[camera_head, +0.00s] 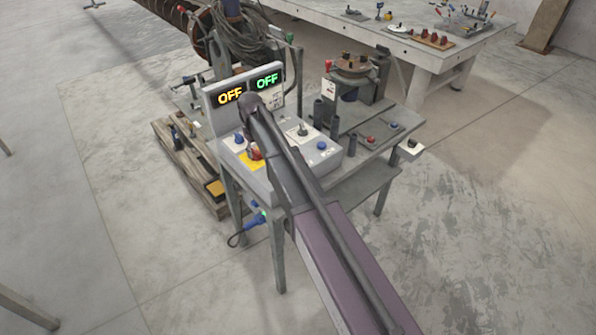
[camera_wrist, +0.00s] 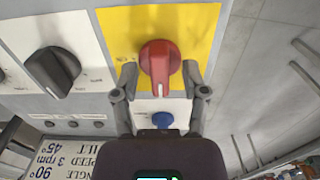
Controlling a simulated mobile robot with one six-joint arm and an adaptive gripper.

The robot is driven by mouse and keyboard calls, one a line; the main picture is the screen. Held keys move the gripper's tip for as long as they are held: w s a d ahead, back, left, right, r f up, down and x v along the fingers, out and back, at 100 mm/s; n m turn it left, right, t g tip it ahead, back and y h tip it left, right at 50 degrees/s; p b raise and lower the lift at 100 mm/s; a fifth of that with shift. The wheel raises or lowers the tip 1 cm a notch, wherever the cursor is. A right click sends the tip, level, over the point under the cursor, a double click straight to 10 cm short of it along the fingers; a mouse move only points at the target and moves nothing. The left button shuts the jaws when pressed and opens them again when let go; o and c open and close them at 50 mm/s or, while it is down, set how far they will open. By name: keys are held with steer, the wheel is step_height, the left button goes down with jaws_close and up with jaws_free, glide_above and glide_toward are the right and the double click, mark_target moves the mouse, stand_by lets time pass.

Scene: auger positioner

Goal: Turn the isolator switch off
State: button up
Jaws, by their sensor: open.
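The isolator switch is a red rotary knob (camera_wrist: 160,66) on a yellow plate (camera_wrist: 203,20) in the wrist view. Its grip bar lies lengthwise in the picture, with a pale mark toward the lower end. My gripper (camera_wrist: 159,76) is open, with one finger on each side of the red knob. I cannot tell whether either finger touches it. In the head view the red knob (camera_head: 254,153) shows only in part beside my arm, on the control box's sloping face. My gripper is largely hidden there by my own arm.
A black knob (camera_wrist: 53,71) stands to the left and a blue button (camera_wrist: 162,120) lies between my fingers, below the red knob. In the head view, two displays (camera_head: 230,96) (camera_head: 267,81) read OFF. A turntable fixture (camera_head: 354,65) stands on the bench to the right.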

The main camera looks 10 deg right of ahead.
mark_target(256, 150)
steer(key=shift+m, duration=0.5)
steer(key=m, duration=0.8)
step_height(256, 150, up, 14)
steer(key=p, duration=1.4)
steer(key=s+d+f+n+b, duration=0.1)
steer(key=s+d+f+b, duration=0.5)
steer(key=s+d, duration=0.5)
steer(key=s+d+f+b, duration=0.6)
steer(key=s+d, duration=0.4)
steer(key=s, duration=0.2)
steer(key=shift+s+d+n, duration=0.25)
steer(key=shift+d+n, duration=0.1)
steer(key=shift+n, duration=0.05)
stand_by(0.3)
